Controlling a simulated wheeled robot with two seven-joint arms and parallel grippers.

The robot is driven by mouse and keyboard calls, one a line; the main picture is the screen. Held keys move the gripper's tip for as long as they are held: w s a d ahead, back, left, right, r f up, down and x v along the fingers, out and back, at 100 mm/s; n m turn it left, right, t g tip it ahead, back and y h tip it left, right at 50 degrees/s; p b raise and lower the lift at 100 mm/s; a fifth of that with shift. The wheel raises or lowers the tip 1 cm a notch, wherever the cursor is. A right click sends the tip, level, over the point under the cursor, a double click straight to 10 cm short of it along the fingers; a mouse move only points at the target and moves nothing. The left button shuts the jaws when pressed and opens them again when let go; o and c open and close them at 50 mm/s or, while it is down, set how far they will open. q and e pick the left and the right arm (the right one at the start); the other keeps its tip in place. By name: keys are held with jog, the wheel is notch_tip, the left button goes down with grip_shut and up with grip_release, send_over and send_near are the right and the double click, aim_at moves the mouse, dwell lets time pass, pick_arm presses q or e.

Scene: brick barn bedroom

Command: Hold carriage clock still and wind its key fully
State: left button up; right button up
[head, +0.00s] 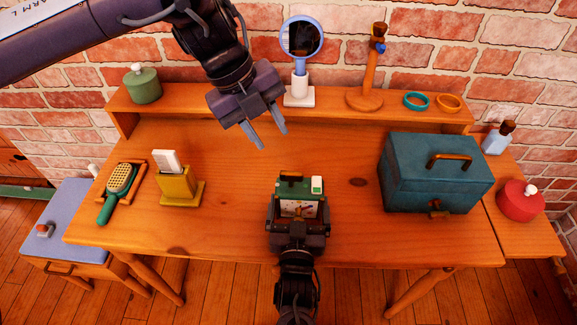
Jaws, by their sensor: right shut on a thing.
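The small green carriage clock (313,207) stands on the desk near its front middle, with a dark handle on top and a pale face towards me. A small brass piece, perhaps the key (299,212), shows in front of the face; its exact shape is too small to tell. My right gripper (299,207) comes from the front edge and is shut on the clock, with a finger along each side. My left gripper (274,140) is open and empty, above the desk behind and left of the clock, fingers pointing down.
A teal box (430,180) stands to the right. A yellow holder (180,190) with a white card and a green brush (120,180) are at left. A round mirror (301,38) and a wooden stand (368,75) are on the back shelf. The desk around the clock is clear.

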aim_at(291, 172)
pick_arm(q)
jog(key=d+f+n, duration=0.1)
jog(key=f+n, duration=0.2)
jog(key=n, duration=0.1)
jog(key=d+f+n, duration=0.1)
jog(key=f+n, duration=0.3)
jog(key=d+f+n, duration=0.1)
jog(key=f+n, duration=0.2)
jog(key=n, duration=0.1)
jog(key=shift+d+f+n, duration=0.25)
jog(key=shift+d+n, duration=0.05)
jog(key=shift+d, duration=0.05)
grip_shut()
